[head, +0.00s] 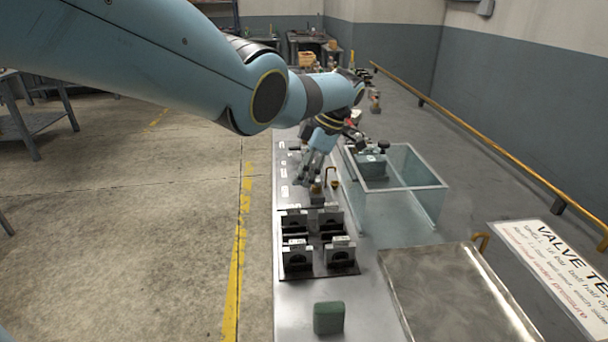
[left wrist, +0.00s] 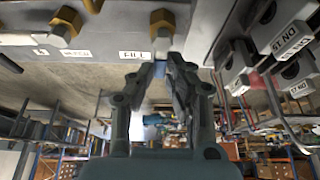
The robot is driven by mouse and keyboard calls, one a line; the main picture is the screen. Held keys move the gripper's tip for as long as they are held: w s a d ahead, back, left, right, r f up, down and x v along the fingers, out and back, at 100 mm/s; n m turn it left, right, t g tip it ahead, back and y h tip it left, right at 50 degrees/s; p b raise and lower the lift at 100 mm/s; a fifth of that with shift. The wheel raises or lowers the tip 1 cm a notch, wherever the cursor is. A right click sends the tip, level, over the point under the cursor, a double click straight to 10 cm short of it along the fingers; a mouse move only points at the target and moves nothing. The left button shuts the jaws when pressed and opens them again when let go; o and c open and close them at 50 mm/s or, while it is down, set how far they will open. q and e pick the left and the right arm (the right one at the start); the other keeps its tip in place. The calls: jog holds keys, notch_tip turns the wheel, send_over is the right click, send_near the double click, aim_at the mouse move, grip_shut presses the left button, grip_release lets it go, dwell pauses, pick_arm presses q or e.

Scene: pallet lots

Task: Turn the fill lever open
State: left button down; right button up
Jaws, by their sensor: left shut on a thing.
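My left gripper (head: 316,181) reaches down to the valve row on the metal bench in the head view. In the left wrist view its fingertips (left wrist: 160,66) are close together just below a brass valve fitting (left wrist: 163,20), beside the FILL label (left wrist: 134,55). It is shut on the fill lever, which is mostly hidden between the fingers, so its angle cannot be told. A second brass fitting (left wrist: 66,22) stands to the left. My right gripper is not in view.
A clear-walled tank (head: 415,200) stands right of the valve row. Several labelled blocks (head: 298,257) sit in a dark rack nearer me. A green block (head: 328,318), a shallow metal tray (head: 455,300) and a valve test sign (head: 560,265) are in front.

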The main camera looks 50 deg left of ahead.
pick_arm(q)
jog(key=c, duration=1.6)
grip_release()
jog(key=v, duration=1.2)
